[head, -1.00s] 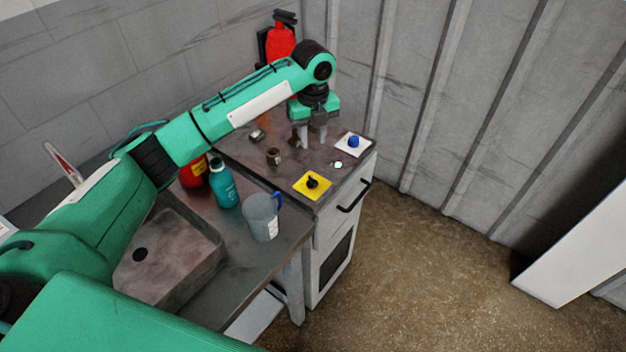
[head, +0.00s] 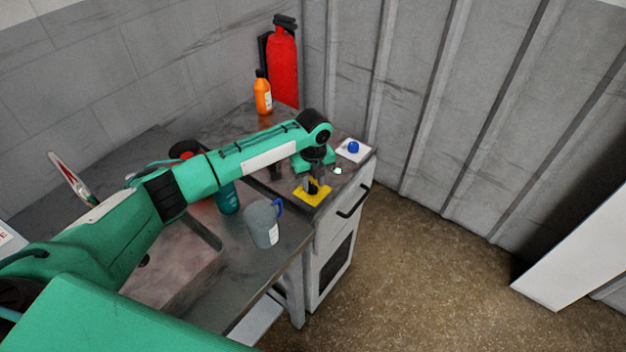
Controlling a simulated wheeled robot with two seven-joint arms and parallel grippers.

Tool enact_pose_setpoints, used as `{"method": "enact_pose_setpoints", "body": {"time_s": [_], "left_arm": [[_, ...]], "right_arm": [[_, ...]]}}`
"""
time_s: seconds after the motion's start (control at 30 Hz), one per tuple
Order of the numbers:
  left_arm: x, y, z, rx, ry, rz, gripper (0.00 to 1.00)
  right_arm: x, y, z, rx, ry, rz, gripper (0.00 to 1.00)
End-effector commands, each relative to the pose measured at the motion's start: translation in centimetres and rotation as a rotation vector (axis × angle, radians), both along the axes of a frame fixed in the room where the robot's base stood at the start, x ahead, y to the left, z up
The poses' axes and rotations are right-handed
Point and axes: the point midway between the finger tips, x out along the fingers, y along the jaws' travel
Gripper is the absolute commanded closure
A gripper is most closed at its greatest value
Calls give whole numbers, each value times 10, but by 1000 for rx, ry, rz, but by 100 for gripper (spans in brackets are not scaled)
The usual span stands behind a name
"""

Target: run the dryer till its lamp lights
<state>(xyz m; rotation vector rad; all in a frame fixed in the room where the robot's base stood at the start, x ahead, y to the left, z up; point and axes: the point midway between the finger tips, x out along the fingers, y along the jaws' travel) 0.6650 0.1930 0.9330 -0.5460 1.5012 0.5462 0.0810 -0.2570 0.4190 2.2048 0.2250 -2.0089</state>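The dryer looks to be the white cabinet (head: 328,262) with a dark front window and a black handle (head: 353,203). On its top are a yellow plate (head: 322,199) with a black knob (head: 313,189), a white plate with a blue button (head: 353,147), and a small pale round lamp (head: 338,170) that looks whitish-green. Whether the lamp is lit is unclear. My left gripper (head: 314,186) points down over the yellow plate, its fingers at the knob and partly hiding it. I cannot tell whether they are closed on it. My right gripper is not in view.
A grey jug with a blue handle (head: 262,224) and a teal bottle (head: 228,199) stand left of the cabinet, beside a sink (head: 175,265). An orange bottle (head: 262,94) and a red extinguisher (head: 284,65) are at the back.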

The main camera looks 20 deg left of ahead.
Motion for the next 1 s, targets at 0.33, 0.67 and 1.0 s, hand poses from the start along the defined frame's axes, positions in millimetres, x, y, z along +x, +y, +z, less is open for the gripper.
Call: {"method": "enact_pose_setpoints", "body": {"time_s": [0.33, 0.67, 1.0], "left_arm": [[0, 0, -8, 1, -1, 1, 68], [0, 0, -7, 1, -1, 1, 100], [0, 0, -6, 1, -1, 65, 100]], "right_arm": [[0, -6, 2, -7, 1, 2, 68], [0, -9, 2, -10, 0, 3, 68], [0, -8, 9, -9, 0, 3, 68]]}}
